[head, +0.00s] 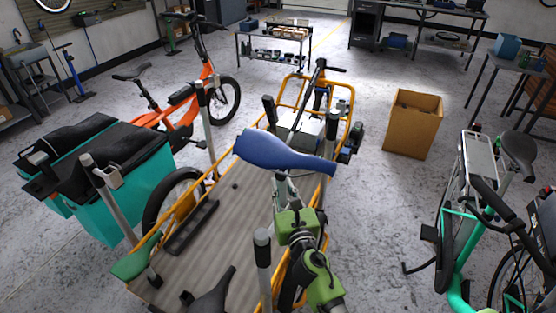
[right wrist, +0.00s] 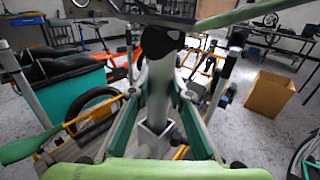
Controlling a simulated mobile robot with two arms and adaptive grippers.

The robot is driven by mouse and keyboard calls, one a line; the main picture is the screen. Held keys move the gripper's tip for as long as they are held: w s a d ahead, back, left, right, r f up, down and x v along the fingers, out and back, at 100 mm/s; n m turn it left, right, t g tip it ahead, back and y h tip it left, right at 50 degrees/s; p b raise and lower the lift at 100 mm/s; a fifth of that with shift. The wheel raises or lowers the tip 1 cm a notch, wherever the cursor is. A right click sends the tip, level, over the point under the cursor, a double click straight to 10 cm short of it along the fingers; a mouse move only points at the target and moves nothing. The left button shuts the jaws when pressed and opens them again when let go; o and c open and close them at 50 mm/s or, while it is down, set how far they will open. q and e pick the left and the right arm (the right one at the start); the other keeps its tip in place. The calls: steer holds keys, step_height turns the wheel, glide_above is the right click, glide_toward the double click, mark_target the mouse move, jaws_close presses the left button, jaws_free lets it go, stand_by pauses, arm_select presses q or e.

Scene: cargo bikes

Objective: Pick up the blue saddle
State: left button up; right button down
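The blue saddle (head: 285,152) is above the wooden deck of the yellow cargo bike in the head view. Its underside (right wrist: 215,17) crosses the top of the right wrist view, above a grey post with a black clamp. My right gripper (head: 281,188) is below the saddle, its green arm coming up from the bottom. In the right wrist view its fingers (right wrist: 160,75) lie on both sides of the post and appear closed on it. The lower end of the post is partly hidden by the gripper. My left gripper is not in view.
The yellow cargo bike's deck (head: 235,225) has upright posts around it. A teal box (head: 140,195) and an orange bike (head: 180,132) stand left. A cardboard box (head: 411,125) and a green bike (head: 465,235) stand right. Floor shows between the cardboard box and the yellow bike.

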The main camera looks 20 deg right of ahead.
mark_target(282, 157)
step_height(282, 157, up, 9)
steer(key=p, duration=0.4)
steer(key=shift+f+p, duration=0.15)
steer(key=shift+p, duration=0.15)
steer(key=shift+w+r+p, duration=0.1)
steer(key=shift+r+p, duration=0.2)
steer(key=shift+r, duration=0.5)
steer(key=shift+r+p, duration=2.6)
steer(key=shift+p, duration=0.05)
steer(key=shift+r+p, duration=0.8)
steer(key=shift+r, duration=1.5)
